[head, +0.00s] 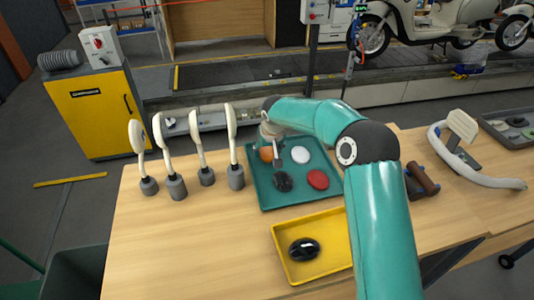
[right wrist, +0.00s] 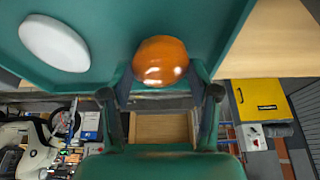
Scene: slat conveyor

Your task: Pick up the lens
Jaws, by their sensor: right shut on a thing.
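An orange lens (head: 266,154) shows at the far left of the green tray (head: 264,196) in the head view. My right gripper (head: 273,157) reaches down over it. In the right wrist view the orange lens (right wrist: 160,61) sits between the fingertips of my right gripper (right wrist: 161,75), which is shut on it. I cannot tell whether the lens touches the tray floor. A white lens (head: 300,154), a red lens (head: 318,179) and a black lens (head: 283,182) lie in the same tray. The white lens (right wrist: 54,43) also shows in the right wrist view. My left gripper is out of view.
A yellow tray (head: 281,255) with a glossy black object (head: 304,249) stands in front of the green tray. Several pale upright pieces in grey bases (head: 235,177) stand to the left. A brown cylinder-like object (head: 422,181) lies to the right. The front left of the table is clear.

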